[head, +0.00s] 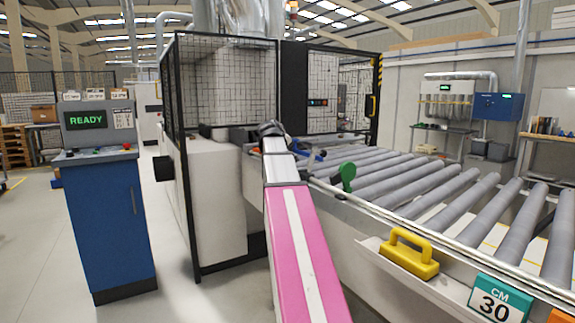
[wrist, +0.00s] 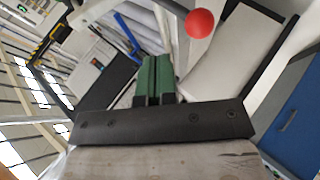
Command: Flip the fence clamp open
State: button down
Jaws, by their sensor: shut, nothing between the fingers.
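A red ball knob (wrist: 199,23) shows at the top of the wrist view, with a pale bar running up to it from the left. It looks like the fence clamp's lever, but the clamp's base is not clear. My gripper (wrist: 156,62) has its two green fingers together with nothing between them. The knob lies beyond and to the right of the fingertips, apart from them in the picture. In the head view my arm reaches toward the roller bed's far left end, and its wrist hides the fingers.
A green-knobbed handle (head: 348,175) stands on the near edge of the roller bed (head: 420,190). A blue part (head: 317,156) sits beside my wrist. A mesh-guarded machine (head: 215,190) is close on the left, and a blue console (head: 108,225) reads READY. A yellow-handled block (head: 408,255) lies on the front ledge.

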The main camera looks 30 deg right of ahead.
jog(key=v, duration=0.8)
jog(key=shift+a, duration=0.3)
jog(key=shift+f, duration=0.15)
jog(key=s+a+f+g+y, duration=0.1)
jog(key=a+f, duration=0.3)
jog(key=f, duration=0.6)
jog(key=s+a+f+g+y, duration=0.15)
jog(key=a+f, duration=0.25)
jog(key=f, duration=0.7)
jog(key=a+f+y, duration=0.2)
jog(key=a+f, duration=0.2)
jog(key=f, duration=0.6)
jog(key=s+a+f+m+g+y, duration=0.1)
jog(key=s+a+f, duration=0.3)
jog(key=f, duration=0.4)
jog(key=s+a+f+m+g+y, duration=0.1)
jog(key=s+a+f, duration=0.3)
jog(key=s+f, duration=0.2)
jog(key=s+a+f+m+g+y, duration=0.1)
jog(key=s+a+f, duration=0.3)
jog(key=f, duration=0.5)
jog(key=shift+s+a+f+g, duration=0.2)
jog(key=shift+s+f+g, duration=0.25)
jog(key=shift+s, duration=0.4)
